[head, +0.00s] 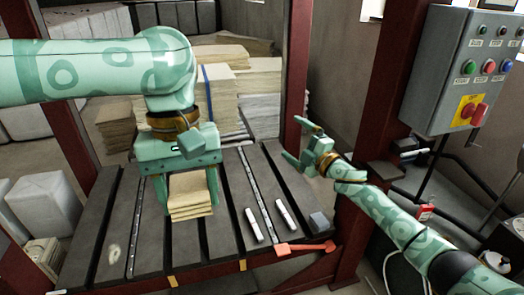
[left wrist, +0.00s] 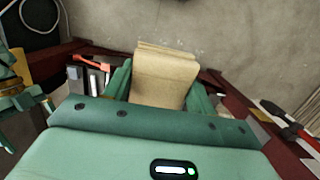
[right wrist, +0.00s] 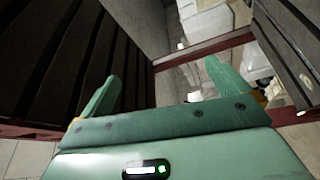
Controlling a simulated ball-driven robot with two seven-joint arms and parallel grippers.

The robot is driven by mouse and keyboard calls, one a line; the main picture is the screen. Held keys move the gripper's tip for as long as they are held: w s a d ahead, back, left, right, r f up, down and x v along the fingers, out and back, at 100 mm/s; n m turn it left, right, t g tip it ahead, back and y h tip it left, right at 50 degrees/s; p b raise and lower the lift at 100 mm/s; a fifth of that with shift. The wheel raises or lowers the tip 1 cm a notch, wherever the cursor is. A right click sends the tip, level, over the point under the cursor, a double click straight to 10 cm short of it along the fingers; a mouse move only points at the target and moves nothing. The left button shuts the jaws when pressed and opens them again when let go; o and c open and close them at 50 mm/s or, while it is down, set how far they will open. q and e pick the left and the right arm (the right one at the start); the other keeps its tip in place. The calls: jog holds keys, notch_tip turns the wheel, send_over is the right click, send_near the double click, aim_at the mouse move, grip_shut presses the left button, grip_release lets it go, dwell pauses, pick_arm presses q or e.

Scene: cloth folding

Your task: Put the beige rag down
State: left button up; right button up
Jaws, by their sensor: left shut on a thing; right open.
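The beige rag (head: 190,194) is a folded, layered cloth under my left gripper (head: 187,190) in the head view. My left gripper is shut on it, with one finger on each side. In the left wrist view the rag (left wrist: 163,78) stands out between the fingers of the left gripper (left wrist: 160,88). It appears at or just above the slatted table (head: 150,245); I cannot tell whether it touches. My right gripper (head: 303,146) is open and empty, off the table's right side. Its spread fingers show in the right wrist view (right wrist: 160,90).
Two light bars (head: 254,225) (head: 286,214), a grey block (head: 319,221) and a red-orange tool (head: 304,247) lie at the table's front right. Stacks of folded cloth (head: 230,85) stand behind. A red post (head: 367,110) and control box (head: 465,70) are at right. The front left slats are mostly clear.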

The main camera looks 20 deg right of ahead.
jog(key=s+a+r+n+g+y, duration=0.1)
jog(key=a+r+n+y, duration=0.1)
jog(key=r+n+y, duration=0.3)
jog(key=s+a+r+n+y, duration=0.1)
jog(key=a+r+n, duration=0.2)
jog(key=r, duration=0.4)
jog(key=s+a+r+n+g+y, duration=0.5)
jog(key=s+a+r+n+g, duration=0.5)
jog(key=n, duration=0.5)
jog(key=n+g+h, duration=0.5)
jog(key=n+g, duration=0.2)
jog(key=n, duration=0.2)
send_near(205, 184)
jog(key=x, duration=1.2)
